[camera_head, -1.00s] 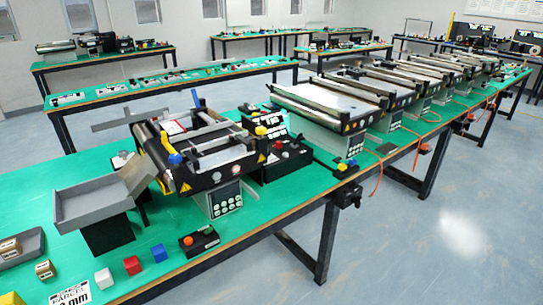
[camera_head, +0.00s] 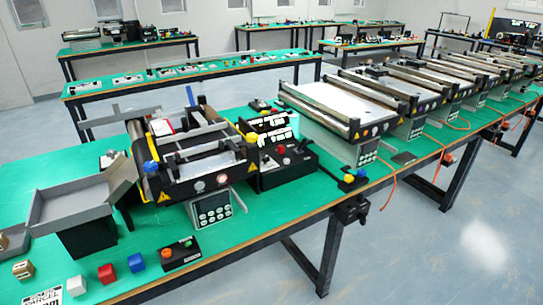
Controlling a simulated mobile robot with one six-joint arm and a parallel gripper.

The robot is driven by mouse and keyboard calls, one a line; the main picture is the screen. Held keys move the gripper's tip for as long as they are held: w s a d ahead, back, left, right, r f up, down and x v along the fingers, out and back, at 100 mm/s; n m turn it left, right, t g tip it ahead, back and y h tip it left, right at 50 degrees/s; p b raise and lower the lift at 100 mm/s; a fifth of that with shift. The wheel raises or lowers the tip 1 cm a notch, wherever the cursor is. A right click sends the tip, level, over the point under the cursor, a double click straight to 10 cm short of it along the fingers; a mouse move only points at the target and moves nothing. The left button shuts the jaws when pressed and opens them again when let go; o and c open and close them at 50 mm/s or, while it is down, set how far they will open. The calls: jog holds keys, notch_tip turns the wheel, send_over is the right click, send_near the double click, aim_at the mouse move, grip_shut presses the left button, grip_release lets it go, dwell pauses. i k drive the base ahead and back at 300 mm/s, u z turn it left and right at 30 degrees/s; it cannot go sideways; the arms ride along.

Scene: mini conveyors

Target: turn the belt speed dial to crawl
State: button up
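The nearest mini conveyor (camera_head: 205,168) stands on the green table, with rollers, black side rails and yellow warning labels. A keypad panel (camera_head: 212,208) hangs below its front side. A blue knob (camera_head: 151,167) shows at its front left corner. A black box with a red knob and a pale knob (camera_head: 290,166) stands at its right. I cannot tell which of these is the belt speed dial, and no dial marking is readable. My gripper is not in view.
A grey tray on a black stand (camera_head: 75,205) is left of the conveyor. More conveyors (camera_head: 335,110) run back to the right. Floor (camera_head: 440,240) in front of the table is clear.

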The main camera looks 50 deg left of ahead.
aim_at(266, 158)
jog(key=u, duration=0.25)
jog(key=i, duration=0.5)
jog(key=u, duration=1.75)
jog(key=k, duration=0.55)
jog(key=u, duration=0.1)
